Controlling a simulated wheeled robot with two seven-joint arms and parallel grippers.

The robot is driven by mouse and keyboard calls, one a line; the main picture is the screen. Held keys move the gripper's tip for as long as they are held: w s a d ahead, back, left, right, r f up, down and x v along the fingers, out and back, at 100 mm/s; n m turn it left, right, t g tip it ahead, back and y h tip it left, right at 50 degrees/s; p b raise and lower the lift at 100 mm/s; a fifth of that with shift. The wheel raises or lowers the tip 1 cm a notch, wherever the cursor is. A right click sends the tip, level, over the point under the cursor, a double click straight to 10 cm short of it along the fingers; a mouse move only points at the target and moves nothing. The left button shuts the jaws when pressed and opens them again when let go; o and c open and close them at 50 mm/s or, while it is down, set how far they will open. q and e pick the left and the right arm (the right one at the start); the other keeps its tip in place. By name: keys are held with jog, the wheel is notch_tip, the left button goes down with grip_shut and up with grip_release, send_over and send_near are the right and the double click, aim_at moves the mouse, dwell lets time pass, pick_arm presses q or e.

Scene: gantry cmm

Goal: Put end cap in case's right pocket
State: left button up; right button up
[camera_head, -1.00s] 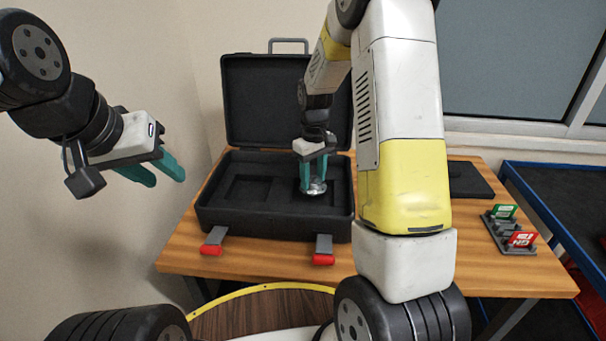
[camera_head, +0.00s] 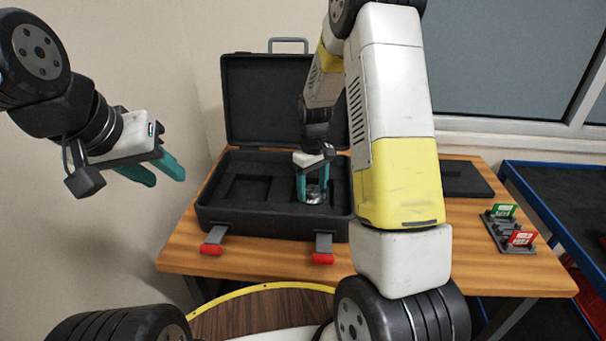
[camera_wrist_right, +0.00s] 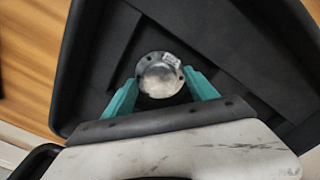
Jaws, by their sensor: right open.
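The end cap (camera_head: 314,193), a round silvery metal part with a flange, sits in the right part of the open black case (camera_head: 268,222). In the right wrist view the end cap (camera_wrist_right: 159,75) lies in or over a recess in the dark foam. My right gripper (camera_head: 314,190) reaches down into the case. Its teal fingers (camera_wrist_right: 162,93) are open on either side of the end cap; I cannot tell whether they touch it. My left gripper (camera_head: 160,172) hangs empty in the air left of the case, its fingers apart.
The case lid (camera_head: 268,100) stands open at the back. The left pocket (camera_head: 252,190) looks empty. A black flat plate (camera_head: 466,180) and a rack with green and red cards (camera_head: 508,232) lie to the right on the wooden table (camera_head: 440,270). A blue-edged cart (camera_head: 545,200) stands beyond.

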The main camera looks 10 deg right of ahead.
aim_at(312, 189)
jog(key=shift+r, duration=0.1)
notch_tip(312, 189, up, 12)
jog(key=s+r+m+t+y, duration=0.1)
jog(key=s+r+m+t, duration=0.15)
jog(key=s+r, duration=0.75)
jog(key=s+a+r+m+t, duration=0.1)
jog(key=s+t, duration=0.1)
jog(key=s, duration=0.5)
jog(key=s+a+r+m+t+y, duration=0.1)
jog(key=s+r, duration=0.1)
jog(key=s, duration=0.5)
jog(key=shift+s+r+m+t, duration=0.15)
jog(key=shift+r+m+t, duration=0.15)
jog(key=shift+m+t, duration=0.05)
jog(key=shift+a, duration=0.1)
jog(key=shift+c, duration=0.3)
